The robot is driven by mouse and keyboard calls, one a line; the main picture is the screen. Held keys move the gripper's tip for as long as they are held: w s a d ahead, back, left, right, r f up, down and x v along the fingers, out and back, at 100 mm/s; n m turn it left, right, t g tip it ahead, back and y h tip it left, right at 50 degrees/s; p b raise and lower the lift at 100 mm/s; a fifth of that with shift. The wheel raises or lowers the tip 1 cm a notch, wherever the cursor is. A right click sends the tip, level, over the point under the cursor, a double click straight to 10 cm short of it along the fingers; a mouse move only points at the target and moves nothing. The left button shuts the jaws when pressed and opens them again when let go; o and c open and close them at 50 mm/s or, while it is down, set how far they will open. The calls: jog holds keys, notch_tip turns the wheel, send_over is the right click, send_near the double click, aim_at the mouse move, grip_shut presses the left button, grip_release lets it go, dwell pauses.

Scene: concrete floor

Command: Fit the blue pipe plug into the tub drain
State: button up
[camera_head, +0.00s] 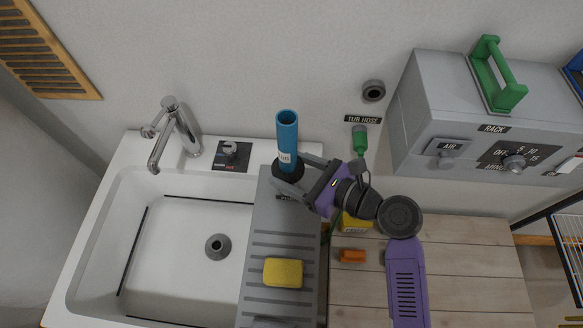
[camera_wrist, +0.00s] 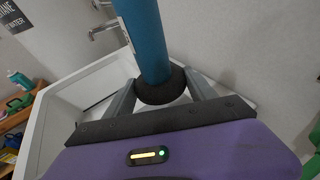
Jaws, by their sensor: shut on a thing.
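The blue pipe plug (camera_head: 287,137) is a blue tube with a dark collar at its lower end. It stands upright above the grey ribbed drainboard, near the wall. My gripper (camera_head: 287,178) is shut on it around the dark collar. In the wrist view the blue tube (camera_wrist: 149,40) rises from the dark collar (camera_wrist: 161,87) between my two fingers (camera_wrist: 160,92). The tub drain (camera_head: 217,246) is a dark grey ring in the floor of the white tub (camera_head: 180,215), to the lower left of my gripper. Whether the plug's lower end touches the drainboard is unclear.
A chrome faucet (camera_head: 172,135) stands at the tub's back edge, beside a knob panel (camera_head: 231,154). A yellow sponge (camera_head: 283,273) lies on the drainboard (camera_head: 258,296). An orange block (camera_head: 352,256) is on the wooden counter (camera_head: 455,270). The tub's inside is clear.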

jog(key=shift+r+p, duration=0.2)
jog(key=shift+p, duration=0.25)
jog(key=shift+f+b, duration=1.55)
jog(key=shift+f, duration=1.5)
jog(key=shift+p, duration=1.25)
jog(key=shift+f+b, duration=0.75)
jog(key=shift+f, duration=0.75)
jog(key=o, duration=1.7)
jog(key=shift+s+d, duration=0.1)
jog(key=shift+d, duration=0.05)
jog(key=v, duration=0.7)
jog(key=shift+s+d+r+b, duration=0.15)
jog(key=shift+d+b, duration=0.1)
jog(key=shift+b, duration=0.1)
